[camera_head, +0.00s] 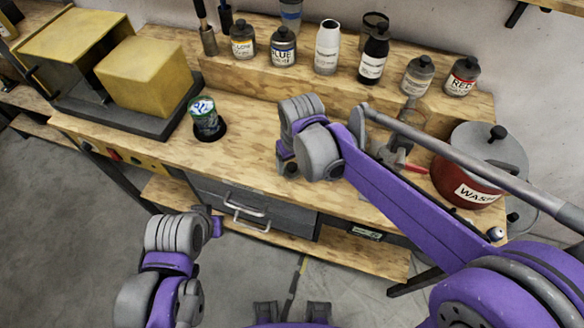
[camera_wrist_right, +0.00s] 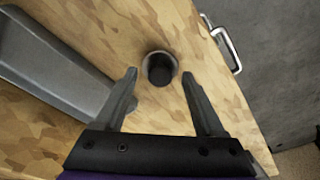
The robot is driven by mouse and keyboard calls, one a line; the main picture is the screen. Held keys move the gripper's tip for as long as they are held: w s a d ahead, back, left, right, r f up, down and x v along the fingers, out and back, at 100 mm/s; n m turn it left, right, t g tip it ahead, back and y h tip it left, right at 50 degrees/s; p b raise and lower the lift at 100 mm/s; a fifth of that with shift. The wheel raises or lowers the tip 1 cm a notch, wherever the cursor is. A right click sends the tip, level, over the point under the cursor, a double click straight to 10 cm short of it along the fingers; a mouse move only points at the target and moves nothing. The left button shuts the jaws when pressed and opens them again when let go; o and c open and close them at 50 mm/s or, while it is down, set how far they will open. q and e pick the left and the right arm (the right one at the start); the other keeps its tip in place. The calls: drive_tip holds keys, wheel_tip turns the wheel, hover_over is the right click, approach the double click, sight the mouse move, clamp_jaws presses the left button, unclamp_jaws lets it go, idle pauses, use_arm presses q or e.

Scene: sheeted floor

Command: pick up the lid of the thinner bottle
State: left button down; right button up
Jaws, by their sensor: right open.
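A small, round, dark cap-like piece (camera_wrist_right: 159,68) with a grey rim stands on the wooden bench in the right wrist view. It sits between the fingertips of my right gripper (camera_wrist_right: 160,76), which is open with a gap on both sides. In the head view the piece (camera_head: 291,170) shows small beside my right wrist, which hides most of that gripper. On the raised shelf are a white bottle (camera_head: 327,50) and a black-topped bottle (camera_head: 374,55); I cannot read which is the thinner. My left gripper (camera_head: 213,218) is low at the left, its fingers unclear.
A drawer handle (camera_wrist_right: 226,50) lies beyond the bench edge.

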clamp_jaws()
idle(0.3)
